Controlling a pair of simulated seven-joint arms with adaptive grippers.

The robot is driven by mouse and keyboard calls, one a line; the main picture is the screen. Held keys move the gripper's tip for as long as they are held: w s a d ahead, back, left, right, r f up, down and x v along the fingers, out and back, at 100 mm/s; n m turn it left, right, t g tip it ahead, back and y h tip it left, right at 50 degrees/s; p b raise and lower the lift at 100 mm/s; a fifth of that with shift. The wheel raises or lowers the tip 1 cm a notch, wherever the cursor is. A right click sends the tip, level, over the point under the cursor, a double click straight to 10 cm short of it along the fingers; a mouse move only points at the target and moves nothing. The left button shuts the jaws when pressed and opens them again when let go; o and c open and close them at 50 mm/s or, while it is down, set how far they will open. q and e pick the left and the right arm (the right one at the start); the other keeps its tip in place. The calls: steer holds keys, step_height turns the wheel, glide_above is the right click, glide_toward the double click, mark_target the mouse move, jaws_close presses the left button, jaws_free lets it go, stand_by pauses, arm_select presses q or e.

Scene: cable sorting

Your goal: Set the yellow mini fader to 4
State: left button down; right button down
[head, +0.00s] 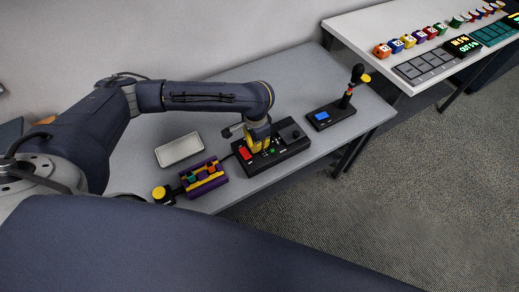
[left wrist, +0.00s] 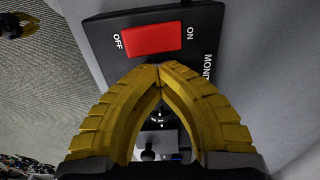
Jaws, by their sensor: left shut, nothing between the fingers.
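A black control box (head: 291,150) stands on the grey table, with a red switch (head: 245,153) at its left end, a small green part and a dark knob. I cannot make out the yellow mini fader or its scale; my gripper covers part of the box. My left gripper (head: 258,147) is over the left-middle of the box, pointing down. In the left wrist view its yellow fingertips (left wrist: 160,69) meet with nothing between them. They are just beside the red switch (left wrist: 151,39), which is marked OFF and ON. A partly cut-off "MONI" label is beside it.
A pale tray (head: 180,149) and a purple and yellow holder (head: 204,178) lie left of the box. A white table (head: 362,28) with coloured blocks is beyond a gap at the upper right.

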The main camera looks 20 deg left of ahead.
arm_select(q)
steer(key=c, duration=2.1)
jaws_free()
steer(key=shift+w+a, duration=0.25)
steer(key=shift+o, duration=1)
steer(key=o, duration=0.4)
steer(key=shift+s, duration=0.15)
steer(key=shift+d, duration=0.1)
step_height(320, 180, up, 12)
steer(key=shift+r, duration=0.1)
steer(key=shift+o, duration=0.5)
